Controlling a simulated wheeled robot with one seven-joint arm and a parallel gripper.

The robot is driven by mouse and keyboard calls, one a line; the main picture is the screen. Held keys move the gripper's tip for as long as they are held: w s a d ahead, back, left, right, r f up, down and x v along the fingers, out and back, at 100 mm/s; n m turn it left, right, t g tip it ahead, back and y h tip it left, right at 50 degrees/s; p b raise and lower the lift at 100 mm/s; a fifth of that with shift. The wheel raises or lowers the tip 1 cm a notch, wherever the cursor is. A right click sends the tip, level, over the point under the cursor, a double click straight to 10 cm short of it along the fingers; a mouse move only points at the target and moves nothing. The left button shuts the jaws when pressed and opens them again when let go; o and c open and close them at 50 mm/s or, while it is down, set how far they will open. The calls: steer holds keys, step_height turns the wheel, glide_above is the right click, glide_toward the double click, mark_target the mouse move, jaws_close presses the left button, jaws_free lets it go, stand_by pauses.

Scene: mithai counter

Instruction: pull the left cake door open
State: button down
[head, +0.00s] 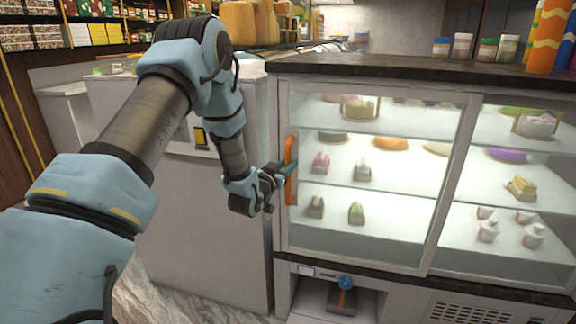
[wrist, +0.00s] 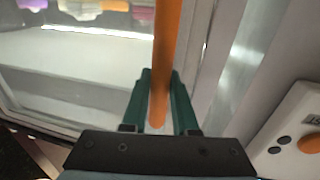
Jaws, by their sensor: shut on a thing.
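The left cake door (head: 372,185) is a glass panel in a pale frame on the display case. It looks shut, with its left edge at the case's left post. Its upright orange handle (head: 291,168) is on that left edge. My gripper (head: 290,167) reaches the handle from the left. In the wrist view the handle (wrist: 166,50) runs between the two green fingers (wrist: 160,108), which are shut on it.
The right door (head: 510,190) stands beside the left one. Cakes and sweets sit on the shelves behind the glass. A white cabinet (head: 205,235) stands close at the left of the case. Jars (head: 462,47) stand on the dark top.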

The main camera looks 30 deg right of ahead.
stand_by(0.3)
steer(key=b, duration=1.2)
glide_toward(428, 174)
steer(key=x, duration=0.5)
steer(key=shift+d, duration=0.1)
steer(key=c, duration=0.7)
jaws_free()
steer(key=b+v, duration=0.1)
steer(key=v, duration=0.9)
steer(key=shift+s+a+b, duration=0.2)
steer(key=shift+a+b, duration=0.1)
steer(key=shift+a, duration=0.1)
